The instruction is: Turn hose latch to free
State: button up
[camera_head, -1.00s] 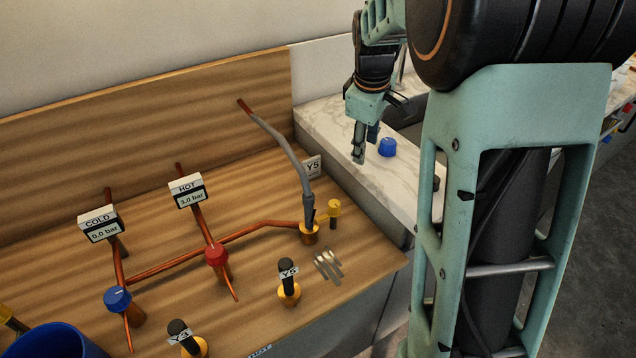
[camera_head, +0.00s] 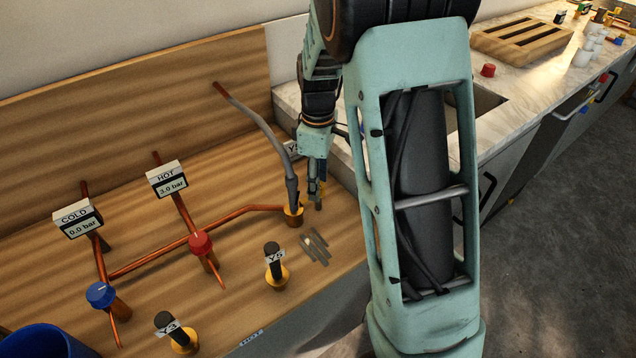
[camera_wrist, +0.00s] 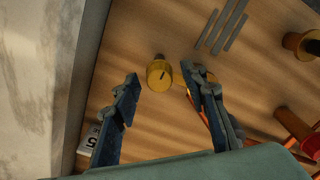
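The hose latch is a small yellow knob (camera_wrist: 158,74) with a dark line on its top. In the wrist view it lies ahead of my gripper (camera_wrist: 162,83), between the two spread fingers, with a gap on both sides. My gripper is open and empty, pointing down. In the head view my gripper (camera_head: 317,196) hangs just right of the hose's base and mostly hides the latch. The grey hose (camera_head: 277,138) rises from a brass fitting (camera_head: 293,216) and leans up to the left. I cannot tell whether a finger touches the latch.
Copper pipes (camera_head: 200,232) with a red knob (camera_head: 200,244) and a blue knob (camera_head: 101,294) run left of the hose. A white counter wall (camera_wrist: 40,70) borders the wooden board.

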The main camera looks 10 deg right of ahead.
jog(key=shift+f, duration=0.3)
grip_shut()
